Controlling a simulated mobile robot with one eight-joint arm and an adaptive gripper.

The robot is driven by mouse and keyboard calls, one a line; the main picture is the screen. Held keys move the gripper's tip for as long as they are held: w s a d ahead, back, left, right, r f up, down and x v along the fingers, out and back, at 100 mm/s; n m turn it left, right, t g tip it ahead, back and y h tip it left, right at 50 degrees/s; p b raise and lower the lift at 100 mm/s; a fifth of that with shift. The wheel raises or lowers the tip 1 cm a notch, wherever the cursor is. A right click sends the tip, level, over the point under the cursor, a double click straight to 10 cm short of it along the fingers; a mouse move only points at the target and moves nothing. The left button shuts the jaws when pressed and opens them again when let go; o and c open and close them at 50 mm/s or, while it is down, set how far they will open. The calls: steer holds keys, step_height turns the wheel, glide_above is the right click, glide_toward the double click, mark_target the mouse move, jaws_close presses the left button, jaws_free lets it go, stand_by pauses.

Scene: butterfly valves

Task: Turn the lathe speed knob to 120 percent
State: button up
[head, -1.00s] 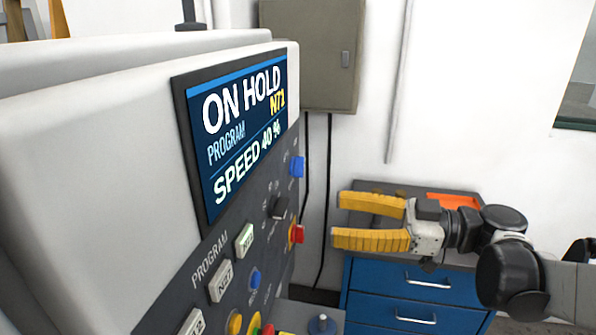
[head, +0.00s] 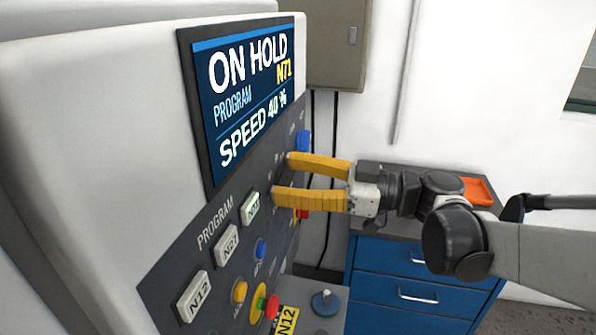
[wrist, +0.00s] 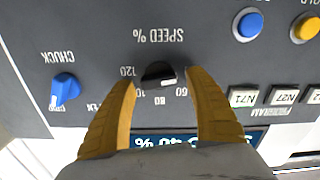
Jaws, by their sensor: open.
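The black speed knob (wrist: 158,73) sits on the dark control panel in the wrist view, which shows the panel upside down. Numbers from 60 to 120 are legible around it, with 120 on the left. A pale mark shows on its edge; its exact setting is unclear. My gripper (wrist: 161,78) is open, with one yellow finger on each side of the knob; I cannot tell whether they touch it. In the head view my gripper (head: 283,178) is at the panel and hides the knob. The screen (head: 243,100) reads ON HOLD, N71, SPEED 40 %.
A blue chuck knob (wrist: 65,90) lies left of the fingers in the wrist view. Program buttons (head: 227,244) and coloured buttons (head: 240,291) sit lower on the panel. A blue drawer cabinet (head: 415,275) with an orange tray (head: 478,191) stands behind the arm.

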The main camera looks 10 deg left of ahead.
steer(key=c, duration=1.2)
